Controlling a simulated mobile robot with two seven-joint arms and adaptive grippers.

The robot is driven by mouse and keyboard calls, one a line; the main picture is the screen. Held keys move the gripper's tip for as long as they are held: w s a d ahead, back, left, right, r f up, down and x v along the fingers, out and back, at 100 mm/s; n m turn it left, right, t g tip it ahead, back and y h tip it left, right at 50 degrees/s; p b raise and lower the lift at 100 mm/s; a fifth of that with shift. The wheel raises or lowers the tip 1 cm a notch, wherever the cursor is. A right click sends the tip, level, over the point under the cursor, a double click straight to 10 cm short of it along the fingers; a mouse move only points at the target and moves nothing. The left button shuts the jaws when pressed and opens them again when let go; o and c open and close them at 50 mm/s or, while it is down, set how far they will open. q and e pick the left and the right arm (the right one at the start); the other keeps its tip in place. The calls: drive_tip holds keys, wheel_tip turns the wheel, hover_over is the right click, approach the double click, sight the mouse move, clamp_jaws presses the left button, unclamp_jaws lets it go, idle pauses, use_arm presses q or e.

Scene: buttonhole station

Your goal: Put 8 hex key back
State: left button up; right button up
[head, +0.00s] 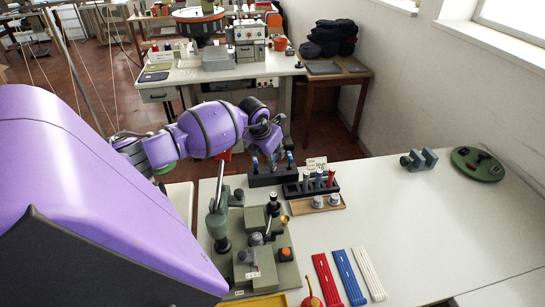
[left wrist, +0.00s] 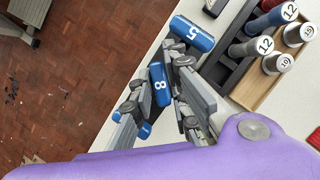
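The 8 hex key has a blue handle (left wrist: 160,85) marked with a white 8. In the left wrist view it stands between the fingers of my left gripper (left wrist: 158,95), which look closed on it. Its shaft is hidden. In the head view my left gripper (head: 270,150) is over a black holder block (head: 268,178) at the far edge of the white table. Blue handles show on both sides of the gripper there. One is the handle marked 5 (left wrist: 194,33); another blue handle (left wrist: 145,131) is partly hidden behind a finger. Whether the key's tip sits in the block I cannot tell. My right gripper is not in view.
A black rack (head: 300,190) and wooden tray (head: 330,205) with numbered pieces stand right of the holder. A green machine (head: 262,255) stands in front. Red, blue and white strips (head: 347,275) lie near it. The table's right middle is clear.

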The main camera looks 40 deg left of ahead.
use_arm(q)
drive_tip(key=shift+w+a, duration=0.1)
drive_tip(key=shift+s+r, duration=0.2)
drive_tip(key=shift+r, duration=0.25)
drive_tip(key=v, duration=1.1)
drive_tip(key=shift+p, duration=0.3)
